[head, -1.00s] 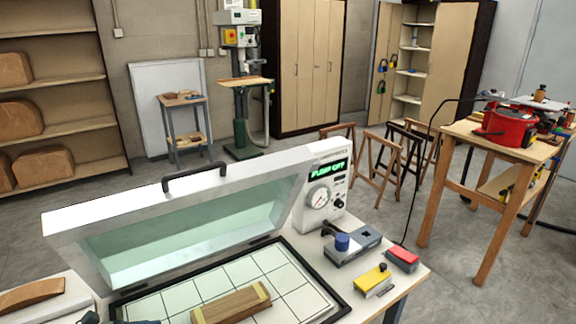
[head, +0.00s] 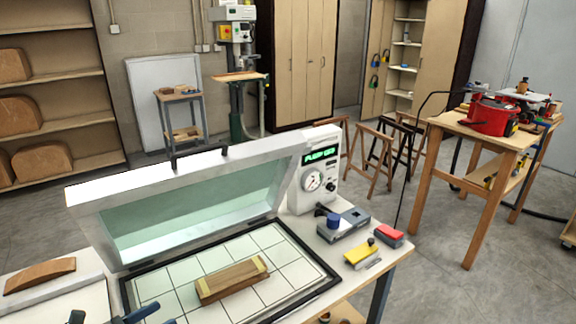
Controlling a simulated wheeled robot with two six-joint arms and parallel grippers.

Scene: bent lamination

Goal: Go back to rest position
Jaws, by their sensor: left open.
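My left gripper (head: 112,316) shows only in part at the bottom left edge of the head view, its dark fingertips spread apart and empty. It is in front of the vacuum press, left of the wooden block. The wooden block (head: 232,280), with yellowish ends, lies on the press's white gridded bed (head: 190,258) inside a black frame. The press's lid (head: 185,200) stands tilted open, with a black handle on top. My right gripper is out of view.
A control box (head: 318,172) with a gauge and green display stands right of the lid. A grey tool with a blue knob (head: 343,225), a yellow block (head: 361,253) and a red block (head: 389,236) sit at the table's right. A curved wooden piece (head: 40,275) lies at the left.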

